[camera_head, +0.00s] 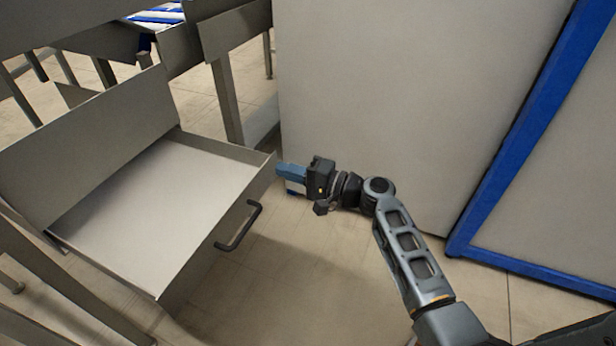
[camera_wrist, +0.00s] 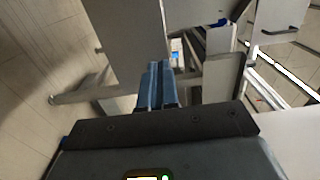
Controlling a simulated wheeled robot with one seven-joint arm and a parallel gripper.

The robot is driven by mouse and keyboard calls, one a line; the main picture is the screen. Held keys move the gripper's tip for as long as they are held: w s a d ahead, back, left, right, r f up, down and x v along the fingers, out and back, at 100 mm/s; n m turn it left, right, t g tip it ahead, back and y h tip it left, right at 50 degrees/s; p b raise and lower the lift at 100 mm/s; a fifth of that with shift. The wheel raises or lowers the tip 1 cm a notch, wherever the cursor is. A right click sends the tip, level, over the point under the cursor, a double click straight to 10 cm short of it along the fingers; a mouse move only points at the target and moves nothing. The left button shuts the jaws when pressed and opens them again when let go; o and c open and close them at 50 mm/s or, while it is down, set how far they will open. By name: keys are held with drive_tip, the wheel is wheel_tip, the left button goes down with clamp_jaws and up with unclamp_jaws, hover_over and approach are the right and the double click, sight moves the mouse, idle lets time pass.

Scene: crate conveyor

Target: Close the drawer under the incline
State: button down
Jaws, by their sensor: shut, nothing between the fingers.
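The drawer (camera_head: 222,226) is pulled well out and looks empty, with a pale flat bottom and grey walls. Its black bar handle (camera_head: 240,226) is on the front face, towards the near right. My gripper (camera_head: 281,170) is at the far right corner of the drawer front, beyond the handle and off it. Its blue fingers are shut with nothing between them. I cannot tell whether the fingertips touch the drawer's corner. In the wrist view, the shut fingers (camera_wrist: 161,80) point towards grey panels and frame bars.
A large pale panel (camera_head: 370,90) stands behind my arm. A blue-framed panel (camera_head: 530,130) is at the right. Grey frame legs (camera_head: 225,95) stand behind the drawer. The tiled floor (camera_head: 300,290) in front of the drawer is clear.

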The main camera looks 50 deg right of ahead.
drive_tip(key=shift+x, duration=1.1)
